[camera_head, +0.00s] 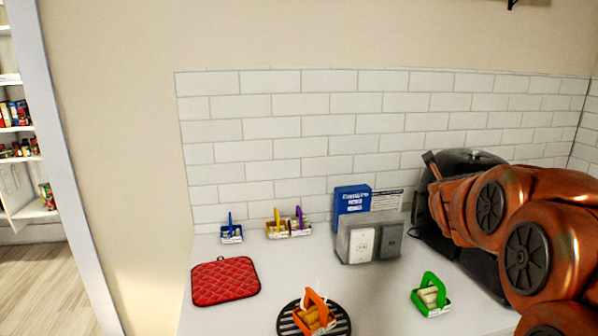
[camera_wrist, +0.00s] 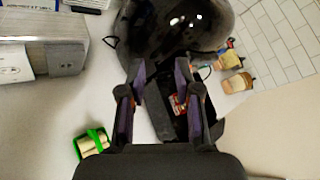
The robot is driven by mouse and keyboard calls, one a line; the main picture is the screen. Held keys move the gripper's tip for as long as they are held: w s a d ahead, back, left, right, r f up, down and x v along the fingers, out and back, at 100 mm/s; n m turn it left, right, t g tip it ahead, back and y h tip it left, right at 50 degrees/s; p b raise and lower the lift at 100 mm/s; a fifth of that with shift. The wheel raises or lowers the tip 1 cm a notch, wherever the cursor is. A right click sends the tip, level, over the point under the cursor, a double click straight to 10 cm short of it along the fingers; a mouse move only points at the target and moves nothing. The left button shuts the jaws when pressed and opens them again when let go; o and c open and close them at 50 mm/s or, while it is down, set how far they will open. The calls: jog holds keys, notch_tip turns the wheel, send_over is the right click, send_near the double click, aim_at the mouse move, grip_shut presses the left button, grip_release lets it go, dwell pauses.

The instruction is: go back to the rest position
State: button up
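My gripper (camera_wrist: 158,70) shows in the wrist view with its two dark fingers spread apart. No object is held between them; a black glossy rounded appliance (camera_wrist: 178,30) and the pale counter lie beyond the fingertips. In the head view my copper-coloured arm fills the right side, over the counter and partly in front of the black appliance (camera_head: 465,160). My gripper cannot be made out in the head view.
A green-handled basket (camera_head: 431,296) stands near my arm; it also shows in the wrist view (camera_wrist: 92,143). An orange-handled basket (camera_head: 314,312) is on a round black trivet (camera_head: 341,326). A grey box (camera_head: 368,240), blue box (camera_head: 351,202), small baskets (camera_head: 231,232) and red pot holder (camera_head: 225,279) stand further left.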

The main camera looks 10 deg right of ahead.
jog(key=a+f+n+t+y, duration=0.1)
jog(key=a+n+y, duration=0.3)
jog(key=a+n, duration=0.5)
jog(key=s+a+f+n+g+y, duration=0.25)
jog(key=s+a+f+n, duration=0.3)
jog(key=a, duration=0.55)
jog(key=s+a+f+n+g+y, duration=0.2)
jog(key=s+a+f+n+y, duration=0.35)
jog(key=a, duration=0.55)
jog(key=s+a+f+n+g+h+b, duration=0.1)
jog(key=s+f+n+g, duration=0.2)
jog(key=s, duration=0.4)
jog(key=s+a+f+n+g, duration=0.2)
jog(key=s+f+n, duration=0.1)
jog(key=s+n, duration=0.35)
jog(key=s+d+f+n+g+h, duration=0.1)
jog(key=s+d+f+n+g, duration=0.1)
jog(key=s, duration=0.6)
jog(key=s+d+f+n+g+h, duration=0.1)
jog(key=s+n, duration=0.3)
jog(key=s, duration=0.5)
jog(key=shift+d+f+g+h+b, duration=0.35)
jog(key=shift+d+f+g, duration=0.15)
jog(key=shift+d+g, duration=0.4)
